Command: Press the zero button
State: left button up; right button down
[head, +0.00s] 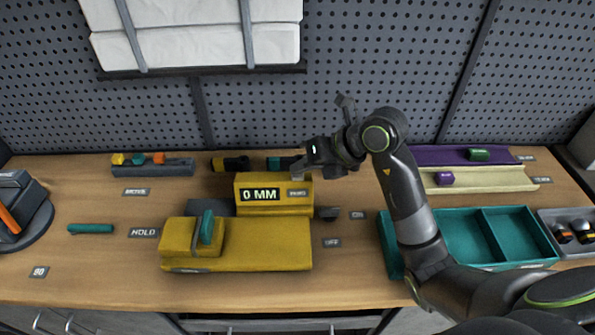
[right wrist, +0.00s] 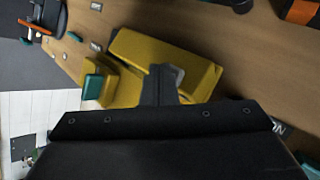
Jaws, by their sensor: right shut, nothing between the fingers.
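The yellow measuring device (head: 245,243) stands on the bench, with a raised back block whose display (head: 260,195) reads "0 MM". A small grey plate with unclear lettering (head: 297,192) sits right of the display; I take it for the zero button. My right gripper (head: 299,167) is shut and empty, just above and behind the block's right end. In the right wrist view its fingers (right wrist: 160,82) overlap the yellow block, beside a grey patch (right wrist: 179,74). Contact with the button cannot be told. My left gripper is not in view.
A dark knob (head: 327,213) is at the device's right side, near ON and OFF labels. A teal tray (head: 470,237) lies right, partly behind my right arm.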

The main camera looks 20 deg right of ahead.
aim_at(302, 176)
jog(key=shift+r+p, duration=0.4)
jog(key=shift+r, duration=0.35)
jog(key=shift+r+p, duration=1.9)
jog(key=shift+r, duration=0.7)
jog(key=shift+f, duration=0.1)
